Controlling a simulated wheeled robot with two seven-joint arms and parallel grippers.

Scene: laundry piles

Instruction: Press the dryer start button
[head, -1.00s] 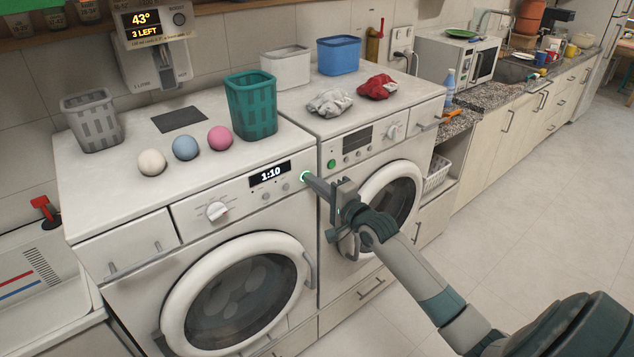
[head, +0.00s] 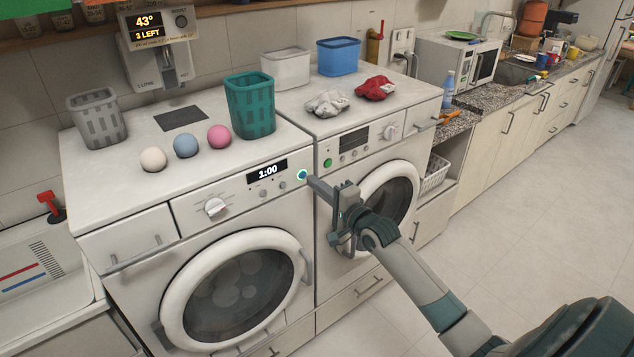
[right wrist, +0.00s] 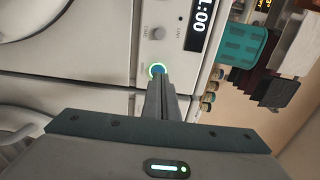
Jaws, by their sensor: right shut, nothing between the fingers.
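The left machine (head: 150,225) has a display (head: 268,170) reading 1:00, a round dial and small buttons. At the right end of its panel is a round start button (head: 302,175) with a lit ring. In the right wrist view the button (right wrist: 157,69) has a blue centre and a glowing green ring. My right gripper (head: 312,182) is shut and empty, its tips pointing at the button from the right. In the right wrist view the fingertips (right wrist: 160,76) overlap the button's edge; I cannot tell whether they touch it. My left gripper is not in view.
A second machine (head: 335,210) with a green button stands to the right, behind my right gripper. Three balls (head: 185,145) and a teal basket (head: 250,108) sit on the left machine. Red and grey cloths (head: 375,88) lie on the right one. The floor at right is clear.

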